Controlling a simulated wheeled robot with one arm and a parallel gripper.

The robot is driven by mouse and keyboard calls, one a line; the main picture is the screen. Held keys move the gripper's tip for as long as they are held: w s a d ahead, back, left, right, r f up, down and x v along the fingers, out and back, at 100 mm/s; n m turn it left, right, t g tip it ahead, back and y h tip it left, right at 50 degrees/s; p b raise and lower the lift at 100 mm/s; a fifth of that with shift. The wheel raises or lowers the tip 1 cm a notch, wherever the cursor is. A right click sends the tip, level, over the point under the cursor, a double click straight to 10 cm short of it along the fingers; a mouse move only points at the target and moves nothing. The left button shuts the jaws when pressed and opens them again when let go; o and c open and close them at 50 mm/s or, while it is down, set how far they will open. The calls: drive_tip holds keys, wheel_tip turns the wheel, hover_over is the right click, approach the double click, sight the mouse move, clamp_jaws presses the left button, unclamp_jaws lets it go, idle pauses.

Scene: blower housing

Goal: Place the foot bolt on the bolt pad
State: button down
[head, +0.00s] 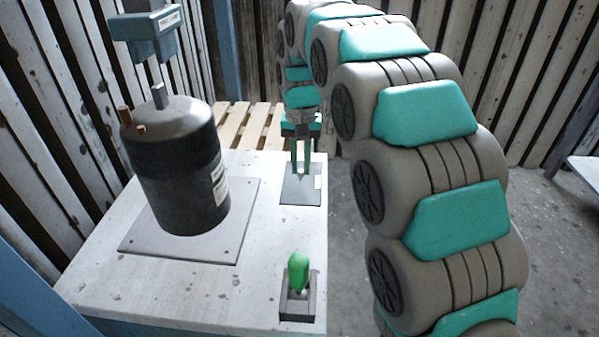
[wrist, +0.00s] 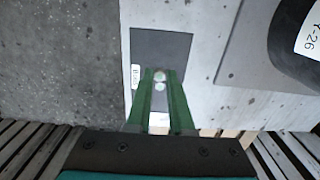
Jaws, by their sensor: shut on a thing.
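My gripper (head: 301,172) has two green fingers pointing down over the dark grey bolt pad (head: 299,191), at the right edge of the white bench top. In the wrist view my gripper (wrist: 161,78) is shut on the foot bolt (wrist: 160,76), a small pale, round-topped piece between the fingertips. A second pale round spot shows just below it, between the fingers. The bolt pad (wrist: 172,45) lies under the fingertips in that view. The bolt's lower end is hidden, and I cannot tell whether it touches the pad.
A black cylindrical housing (head: 180,170) stands on a grey base plate (head: 143,246) on the bench, left of the pad. A green-topped piece (head: 298,271) sits in a dark holder (head: 298,306) at the bench's near right corner. A wooden pallet (head: 236,124) lies behind.

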sight(300, 174)
drive_tip(key=shift+w+a, duration=0.2)
drive_tip(key=shift+w, duration=0.2)
drive_tip(key=shift+f, duration=1.75)
drive_tip(key=shift+f, duration=0.15)
drive_tip(key=c, duration=0.8)
unclamp_jaws()
wheel_tip(300, 174, up, 12)
